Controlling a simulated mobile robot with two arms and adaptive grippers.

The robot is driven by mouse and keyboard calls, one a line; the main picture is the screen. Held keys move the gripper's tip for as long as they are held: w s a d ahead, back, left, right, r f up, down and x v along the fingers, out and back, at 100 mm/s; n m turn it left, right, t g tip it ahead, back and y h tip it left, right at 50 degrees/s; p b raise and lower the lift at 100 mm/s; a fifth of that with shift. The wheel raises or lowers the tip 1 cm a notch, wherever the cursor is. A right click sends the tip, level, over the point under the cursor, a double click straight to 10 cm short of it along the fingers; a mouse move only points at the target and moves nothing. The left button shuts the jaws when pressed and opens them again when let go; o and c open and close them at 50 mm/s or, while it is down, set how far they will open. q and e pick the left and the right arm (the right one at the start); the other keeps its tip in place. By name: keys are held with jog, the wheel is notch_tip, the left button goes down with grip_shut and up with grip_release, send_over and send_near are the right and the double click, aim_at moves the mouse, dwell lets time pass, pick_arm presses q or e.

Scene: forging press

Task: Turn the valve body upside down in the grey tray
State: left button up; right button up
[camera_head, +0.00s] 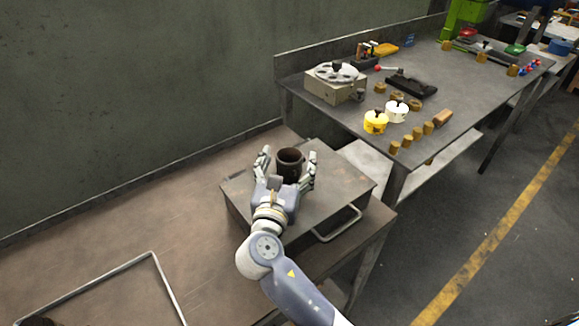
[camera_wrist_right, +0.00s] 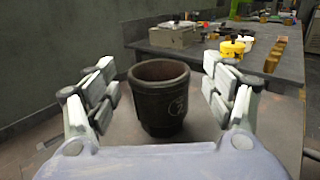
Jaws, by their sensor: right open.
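The valve body (camera_head: 290,161) is a dark brown, cup-shaped piece. It stands upright, wide open mouth up, on a flat grey surface (camera_head: 345,185) with a wire handle, which looks like the grey tray. In the right wrist view the valve body (camera_wrist_right: 160,105) sits between the fingers and shows a pale round mark on its side. My right gripper (camera_head: 288,154) is open, with one finger on each side of the valve body. In the wrist view a gap shows on both sides. My left gripper is not in view.
A brown bench (camera_head: 130,235) carries the grey surface; a thin metal frame (camera_head: 155,262) lies at lower left. A dark wall stands behind. A second table (camera_head: 370,150) at upper right holds a grey block with a disc (camera_head: 337,80), a yellow pot (camera_head: 375,122) and several small brass pieces.

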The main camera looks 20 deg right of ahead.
jog(key=shift+x, duration=0.85)
jog(key=shift+f, duration=0.1)
jog(key=c, duration=1.4)
